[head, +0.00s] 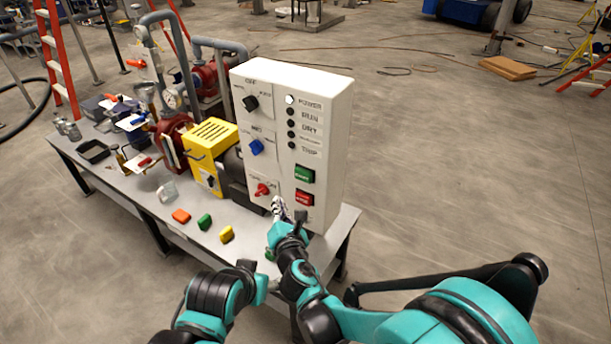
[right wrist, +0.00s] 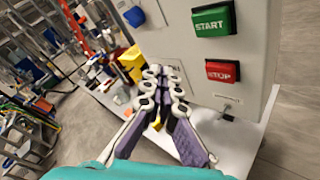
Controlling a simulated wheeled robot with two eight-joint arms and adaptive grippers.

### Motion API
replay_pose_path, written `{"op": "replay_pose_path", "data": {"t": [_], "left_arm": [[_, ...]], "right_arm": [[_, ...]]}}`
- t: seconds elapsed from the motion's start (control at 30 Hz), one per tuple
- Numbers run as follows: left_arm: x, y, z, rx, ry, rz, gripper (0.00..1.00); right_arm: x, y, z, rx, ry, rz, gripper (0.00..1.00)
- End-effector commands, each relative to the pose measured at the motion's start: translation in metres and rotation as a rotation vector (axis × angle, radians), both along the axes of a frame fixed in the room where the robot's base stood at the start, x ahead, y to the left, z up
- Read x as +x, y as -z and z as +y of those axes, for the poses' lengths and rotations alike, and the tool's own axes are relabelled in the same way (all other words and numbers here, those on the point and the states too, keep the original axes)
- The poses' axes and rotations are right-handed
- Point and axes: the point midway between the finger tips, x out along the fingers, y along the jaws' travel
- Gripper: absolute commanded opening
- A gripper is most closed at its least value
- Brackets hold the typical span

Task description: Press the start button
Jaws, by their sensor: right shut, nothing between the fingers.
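The green START button (head: 304,174) is on the front of a white control box (head: 335,110), above the red STOP button (head: 304,198). In the right wrist view the START button (right wrist: 212,20) is at the upper right, with the STOP button (right wrist: 222,71) below it. My right gripper (head: 278,203) is shut and empty, in front of the box's lower left part. In the right wrist view its fingertips (right wrist: 164,70) are left of and lower than the START button. I cannot tell their gap to the panel. My left arm shows in the head view, but its gripper does not.
A red knob (head: 262,189) and blue knob (head: 256,147) are on the panel's left side. A yellow-guarded machine (head: 211,140) and red pumps stand left of the box on the table (head: 120,195). Orange, green and yellow blocks (head: 227,235) lie along the front edge.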

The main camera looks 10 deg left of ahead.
Motion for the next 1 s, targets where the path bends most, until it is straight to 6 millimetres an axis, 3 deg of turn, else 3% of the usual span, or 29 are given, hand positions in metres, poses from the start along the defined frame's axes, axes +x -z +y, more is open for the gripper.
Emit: {"op": "replay_pose_path", "data": {"t": [0.27, 0.7, 1.0], "left_arm": [[0.000, -0.001, 0.000, 0.000, 0.000, 0.000, 0.66], [0.000, -0.006, 0.000, 0.000, 0.000, 0.000, 0.66], [0.000, -0.004, 0.000, 0.000, 0.000, 0.000, 0.66]], "right_arm": [[0.009, 0.000, -0.004, 0.001, 0.004, 0.003, 0.00], [0.065, 0.000, -0.024, 0.004, 0.005, 0.004, 0.00], [0.082, 0.000, -0.030, 0.003, 0.002, 0.003, 0.00]]}}
